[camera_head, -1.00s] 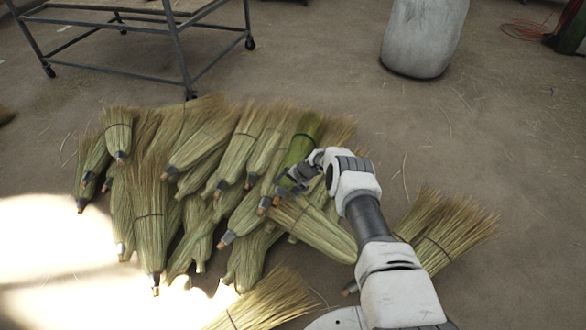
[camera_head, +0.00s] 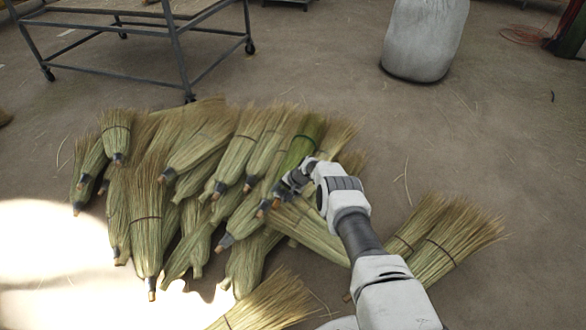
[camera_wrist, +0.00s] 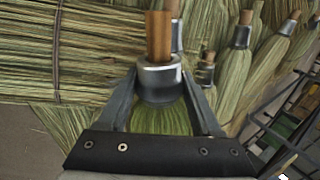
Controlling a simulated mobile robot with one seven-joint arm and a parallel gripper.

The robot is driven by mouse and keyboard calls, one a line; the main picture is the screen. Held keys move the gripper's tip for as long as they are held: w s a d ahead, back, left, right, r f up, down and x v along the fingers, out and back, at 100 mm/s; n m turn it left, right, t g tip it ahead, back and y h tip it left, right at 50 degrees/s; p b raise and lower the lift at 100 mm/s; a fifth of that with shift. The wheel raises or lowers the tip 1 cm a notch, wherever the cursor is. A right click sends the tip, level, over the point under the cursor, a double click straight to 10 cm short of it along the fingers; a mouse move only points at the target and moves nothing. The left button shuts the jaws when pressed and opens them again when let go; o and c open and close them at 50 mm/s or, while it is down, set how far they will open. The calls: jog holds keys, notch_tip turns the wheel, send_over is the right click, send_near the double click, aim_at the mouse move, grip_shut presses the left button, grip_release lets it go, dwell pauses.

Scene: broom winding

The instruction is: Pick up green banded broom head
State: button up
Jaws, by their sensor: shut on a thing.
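The green banded broom head (camera_head: 303,143) lies at the right side of the pile in the head view, greener than those around it. Its metal collar and wooden stub show close up in the wrist view, with green bristles (camera_wrist: 160,119) below the collar. My gripper (camera_head: 285,187) is at the neck end of this broom head. In the wrist view my gripper (camera_wrist: 160,92) has one finger on each side of the collar and is shut on it. In the head view the fingers partly hide the neck.
Many other broom heads (camera_head: 147,215) lie in a heap to the left, touching each other. A few more (camera_head: 440,245) lie right of my arm. A wheeled metal rack (camera_head: 180,60) stands behind, and a white sack (camera_head: 424,40) at the back right.

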grip_shut()
jog(key=shift+w+r, duration=0.1)
